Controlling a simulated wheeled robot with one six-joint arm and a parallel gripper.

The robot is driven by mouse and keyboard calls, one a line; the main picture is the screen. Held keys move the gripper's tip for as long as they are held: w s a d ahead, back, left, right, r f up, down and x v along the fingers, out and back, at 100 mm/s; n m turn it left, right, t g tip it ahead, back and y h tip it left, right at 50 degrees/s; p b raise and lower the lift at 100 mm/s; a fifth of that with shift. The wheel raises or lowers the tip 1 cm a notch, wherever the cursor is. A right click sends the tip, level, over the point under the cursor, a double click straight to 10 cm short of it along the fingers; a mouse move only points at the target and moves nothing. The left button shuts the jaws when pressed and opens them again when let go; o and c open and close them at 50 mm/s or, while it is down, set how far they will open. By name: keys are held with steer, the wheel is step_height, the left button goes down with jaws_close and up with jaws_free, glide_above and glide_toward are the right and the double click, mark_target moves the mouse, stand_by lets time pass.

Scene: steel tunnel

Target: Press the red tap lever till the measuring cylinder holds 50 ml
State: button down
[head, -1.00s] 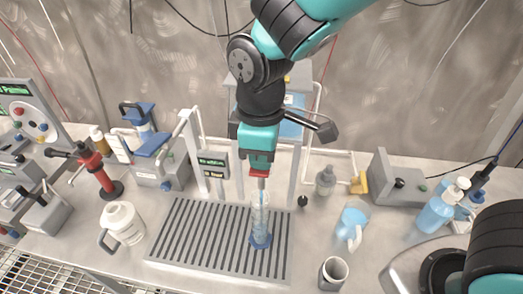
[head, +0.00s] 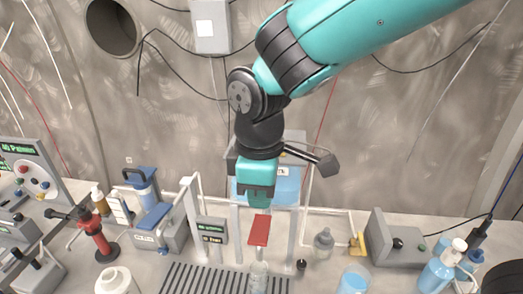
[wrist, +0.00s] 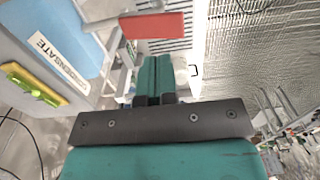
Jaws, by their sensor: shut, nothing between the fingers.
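The red tap lever (head: 260,230) shows whole in the head view, in front of the tank. It also shows in the wrist view (wrist: 155,25), beyond my fingertips. The clear measuring cylinder (head: 259,277) stands upright below the lever on the slatted drain grate (head: 200,279). Its lower part is cut off by the frame edge, and its liquid level cannot be read. My gripper (head: 259,203) is shut and empty, just above and behind the lever in the picture. Its teal fingers (wrist: 154,78) are together in the wrist view. I see no clear contact with the lever.
The tank labelled CONDENSATE (wrist: 45,45) is close on the left in the wrist view. A small display box (head: 211,231) stands left of the tap, a grey bottle (head: 323,242) right. A blue beaker (head: 354,279) is at front right, a white jug (head: 117,281) at front left.

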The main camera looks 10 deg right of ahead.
step_height(320, 180, up, 7)
steer(key=w+b, duration=0.1)
steer(key=shift+w+d, duration=0.2)
steer(key=shift+d, duration=0.1)
steer(key=shift+f, duration=0.15)
stand_by(1.3)
steer(key=s+d+f+m+y+b, duration=0.4)
steer(key=s+f, duration=0.6)
steer(key=s, duration=0.3)
steer(key=d+m+b, duration=0.1)
steer(key=m+b, duration=0.1)
steer(key=b, duration=0.1)
steer(key=shift+s+f+m, duration=0.3)
steer(key=shift+d, duration=0.15)
